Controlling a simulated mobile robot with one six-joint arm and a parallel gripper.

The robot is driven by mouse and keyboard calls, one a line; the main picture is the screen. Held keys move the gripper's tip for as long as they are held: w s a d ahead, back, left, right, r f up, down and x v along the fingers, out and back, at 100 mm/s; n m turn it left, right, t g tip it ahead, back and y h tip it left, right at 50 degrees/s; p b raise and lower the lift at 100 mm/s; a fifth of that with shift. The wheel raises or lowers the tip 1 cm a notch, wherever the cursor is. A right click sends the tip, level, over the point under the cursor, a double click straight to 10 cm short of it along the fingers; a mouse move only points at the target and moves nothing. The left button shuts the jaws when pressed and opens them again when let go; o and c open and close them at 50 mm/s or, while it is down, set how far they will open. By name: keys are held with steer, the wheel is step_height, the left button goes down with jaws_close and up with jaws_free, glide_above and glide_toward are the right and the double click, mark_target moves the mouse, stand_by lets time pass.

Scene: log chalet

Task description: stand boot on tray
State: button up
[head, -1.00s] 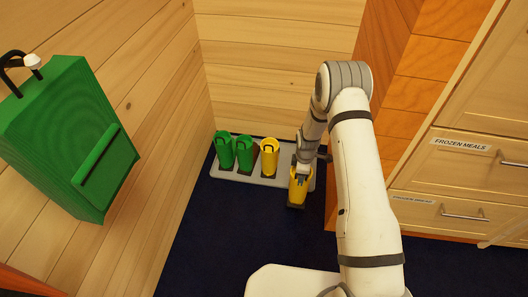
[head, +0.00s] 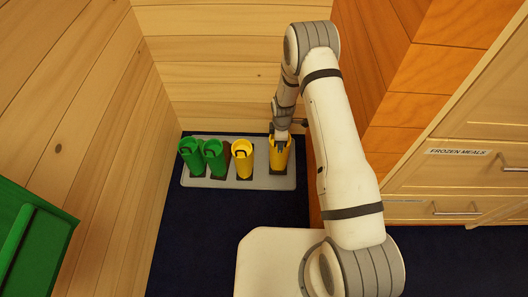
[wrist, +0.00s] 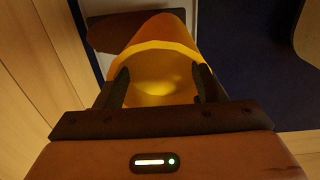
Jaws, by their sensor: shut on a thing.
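My gripper (head: 281,137) is shut on a yellow boot (head: 278,158) at the right end of the grey tray (head: 212,182). The held boot is upright, with its dark sole over the tray; I cannot tell for sure whether it touches. In the wrist view the boot's open top (wrist: 155,75) sits between the two dark fingers. A second yellow boot (head: 242,163) stands on the tray to the left, with a gap between them. Two green boots (head: 190,158) stand side by side at the tray's left end.
Wooden walls (head: 235,65) close in behind and left of the tray. A wooden cabinet with drawers (head: 460,180) stands on the right, and a green thing (head: 35,240) is at the lower left. The dark blue floor (head: 205,235) in front is clear.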

step_height(320, 180, down, 8)
steer(key=shift+b, duration=1.2)
steer(key=o, duration=1.8)
steer(key=shift+c, duration=0.2)
steer(key=r+p, duration=0.4)
steer(key=r, duration=0.8)
steer(key=shift+s, duration=0.2)
